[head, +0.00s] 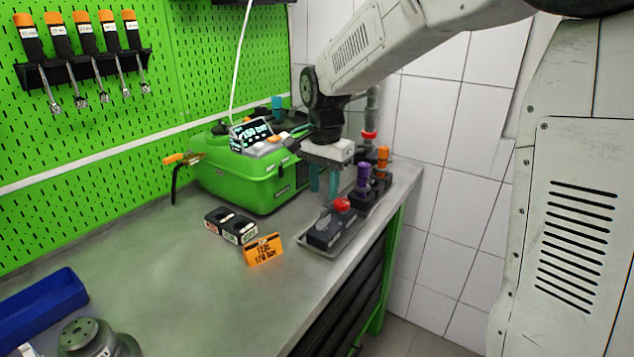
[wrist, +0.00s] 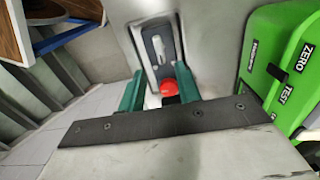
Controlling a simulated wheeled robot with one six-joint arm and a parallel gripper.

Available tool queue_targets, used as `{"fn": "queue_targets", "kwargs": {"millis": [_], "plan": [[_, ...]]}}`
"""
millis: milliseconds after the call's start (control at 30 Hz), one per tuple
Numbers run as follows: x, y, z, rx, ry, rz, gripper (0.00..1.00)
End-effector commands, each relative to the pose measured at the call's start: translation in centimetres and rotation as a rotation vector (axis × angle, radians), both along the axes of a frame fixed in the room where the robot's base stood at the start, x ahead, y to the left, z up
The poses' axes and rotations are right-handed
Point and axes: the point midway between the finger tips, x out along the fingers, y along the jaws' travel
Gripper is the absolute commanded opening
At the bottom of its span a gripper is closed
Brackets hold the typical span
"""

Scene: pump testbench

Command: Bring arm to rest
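My gripper (head: 324,184) hangs at the end of my arm over the right part of the bench, pointing down. Its two teal fingers are apart, with nothing seen held between them. Below it is a dark block with a red knob (head: 342,204), lying in a grey tray (head: 320,249). In the wrist view the open gripper (wrist: 156,92) shows the red knob (wrist: 168,88) between or just beyond its fingers. I cannot tell the exact height gap there.
A green tester case (head: 262,184) stands left of my gripper. Purple-topped (head: 363,177) and orange-topped (head: 382,158) parts stand close behind the tray. An orange sign (head: 263,250) and small button box (head: 230,225) are in front. The bench's front left middle is clear; a tiled wall is right.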

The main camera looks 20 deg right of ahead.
Motion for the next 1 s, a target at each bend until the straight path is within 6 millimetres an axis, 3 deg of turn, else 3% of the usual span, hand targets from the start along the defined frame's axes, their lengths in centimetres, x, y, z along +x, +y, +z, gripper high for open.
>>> {"fn": "queue_targets", "kwargs": {"millis": [267,367,467,667,1000], "plan": [[-0.1,0.0,0.0,-0.001,0.006,0.067,0.34],[-1.4,-0.1,-1.0,0.001,0.047,0.181,0.34],[-4.6,-0.3,-1.1,0.008,0.084,0.338,0.34],[-11.4,-1.1,0.6,0.022,0.099,0.592,0.34],[-24.4,-2.5,2.5,0.013,0.038,0.928,0.34]]}}
